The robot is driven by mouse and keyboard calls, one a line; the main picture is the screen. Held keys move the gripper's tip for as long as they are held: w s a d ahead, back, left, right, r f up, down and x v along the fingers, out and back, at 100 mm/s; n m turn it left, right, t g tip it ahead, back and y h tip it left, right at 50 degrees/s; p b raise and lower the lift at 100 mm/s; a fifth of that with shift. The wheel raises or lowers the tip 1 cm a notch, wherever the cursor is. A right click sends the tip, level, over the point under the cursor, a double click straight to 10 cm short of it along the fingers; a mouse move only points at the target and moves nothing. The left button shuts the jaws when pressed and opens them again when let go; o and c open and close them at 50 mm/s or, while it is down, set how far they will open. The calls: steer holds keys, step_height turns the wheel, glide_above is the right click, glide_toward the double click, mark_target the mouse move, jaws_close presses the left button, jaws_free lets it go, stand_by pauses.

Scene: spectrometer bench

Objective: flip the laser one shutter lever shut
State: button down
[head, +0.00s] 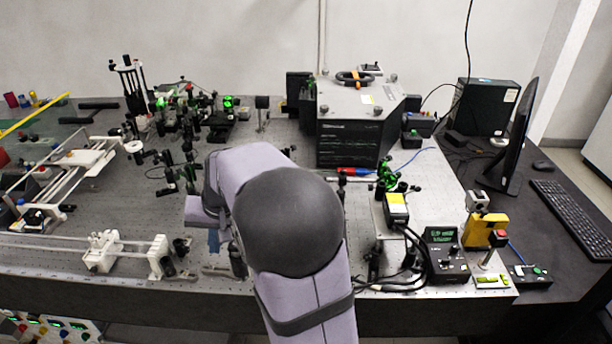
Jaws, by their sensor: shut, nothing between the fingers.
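I cannot make out the shutter lever of laser one. A small dark box with a yellow label (397,199) stands right of my arm, with black cables running from it; it may be a laser head. A yellow box (478,229) stands farther right, with a red-topped part on a small post (497,239) in front of it. My arm rises from the bottom middle and bends left over the bench. My gripper is not clearly seen; my own wrist and forearm hide that area.
A large dark instrument box (347,137) stands behind my arm. Optics on posts crowd the bench's back left, and white rail frames (88,158) lie at the left. A display controller (441,250), monitor (520,137) and keyboard (572,217) are at the right.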

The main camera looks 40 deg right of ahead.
steer(key=w+d+r+m+t, duration=0.1)
steer(key=w+d+r+m, duration=0.1)
steer(key=d, duration=0.3)
steer(key=w+d+r+m+p, duration=0.1)
steer(key=w+d+r+m, duration=0.1)
steer(key=d, duration=0.4)
steer(key=w+d+r+m+t+p, duration=0.1)
steer(key=w+d+r+m, duration=0.1)
steer(key=d, duration=0.3)
steer(key=shift+w+d+r+t, duration=0.15)
steer(key=shift+d+r, duration=0.05)
steer(key=shift+r, duration=0.2)
steer(key=shift+w+d+r+t, duration=0.1)
steer(key=shift+d+r+t, duration=0.1)
steer(key=shift+r, duration=0.2)
steer(key=s+d+r+m+y+p, duration=0.1)
steer(key=s+d+r+m+p, duration=0.1)
steer(key=s+d, duration=0.4)
steer(key=s+d+r+m+t+y+p, duration=0.1)
steer(key=s+d+r+m+p, duration=0.1)
steer(key=s+d+r+m, duration=0.2)
steer(key=s+d, duration=0.2)
steer(key=s, duration=0.2)
steer(key=shift+d+r, duration=0.25)
steer(key=shift+d, duration=0.05)
steer(key=shift+p, duration=0.3)
steer(key=p+x, duration=0.3)
steer(key=x, duration=0.7)
